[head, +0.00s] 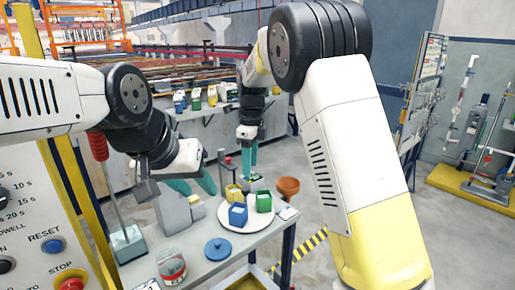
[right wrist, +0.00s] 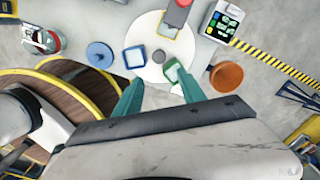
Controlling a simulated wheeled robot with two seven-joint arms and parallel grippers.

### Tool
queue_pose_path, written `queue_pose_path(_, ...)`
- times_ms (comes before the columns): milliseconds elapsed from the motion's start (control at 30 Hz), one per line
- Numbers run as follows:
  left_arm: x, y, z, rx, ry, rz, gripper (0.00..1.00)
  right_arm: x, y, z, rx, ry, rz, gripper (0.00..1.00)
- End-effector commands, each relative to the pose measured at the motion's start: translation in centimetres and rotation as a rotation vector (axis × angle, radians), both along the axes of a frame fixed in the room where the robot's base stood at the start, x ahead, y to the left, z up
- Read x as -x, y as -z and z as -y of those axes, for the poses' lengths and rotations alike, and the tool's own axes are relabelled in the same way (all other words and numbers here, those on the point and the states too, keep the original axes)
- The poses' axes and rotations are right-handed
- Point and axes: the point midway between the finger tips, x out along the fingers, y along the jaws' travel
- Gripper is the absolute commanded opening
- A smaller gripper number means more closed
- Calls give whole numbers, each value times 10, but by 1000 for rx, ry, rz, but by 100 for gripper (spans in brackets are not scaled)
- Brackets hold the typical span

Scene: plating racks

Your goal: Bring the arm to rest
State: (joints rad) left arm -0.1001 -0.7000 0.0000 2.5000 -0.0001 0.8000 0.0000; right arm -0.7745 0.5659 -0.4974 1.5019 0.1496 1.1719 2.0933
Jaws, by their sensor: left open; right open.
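My left gripper (head: 193,186) is at the left of the head view with its teal fingers spread, over the left part of the grey bench. Nothing shows between its fingers. My right gripper (head: 249,160) points down behind the round white plate. In the right wrist view, its teal fingers (right wrist: 160,95) are apart and empty. The white plate (head: 228,222) carries a blue block (head: 238,215), a green block (head: 264,202) and a yellow block (head: 234,194). In the right wrist view, the green block (right wrist: 174,73) appears just beyond the fingertips, with a gap I cannot judge.
A blue lid (head: 217,249), a jar with red contents (head: 172,268) and an orange bowl (head: 288,187) are around the plate. A control panel (head: 40,225) with buttons stands at the near left. Open floor lies to the right.

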Motion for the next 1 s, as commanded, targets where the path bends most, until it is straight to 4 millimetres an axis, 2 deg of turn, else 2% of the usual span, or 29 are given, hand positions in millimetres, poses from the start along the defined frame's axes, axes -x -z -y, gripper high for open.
queue_pose_path(167, 0, 0, 0, 0, 0, 0, 41, 28, -39, 56, -106, -258, 67, 48)
queue_pose_path(300, 0, 0, 0, 0, 0, 0, 41, 64, -66, 97, -155, -537, 175, 48)
queue_pose_path(500, 0, 0, 0, 0, 0, 0, 41, 127, -93, 145, -117, -947, 365, 48)
queue_pose_path(633, 0, 0, 0, 0, 0, 0, 41, 171, -100, 167, -14, -1216, 482, 48)
queue_pose_path(800, 0, 0, 0, 0, 0, 0, 41, 221, -96, 187, 181, -1531, 573, 48)
queue_pose_path(900, 0, 0, 0, 0, 0, 0, 41, 241, -90, 194, 287, -1666, 587, 48)
queue_pose_path(1000, 0, 0, 0, 0, 0, 0, 41, 253, -85, 197, 359, -1752, 587, 48)
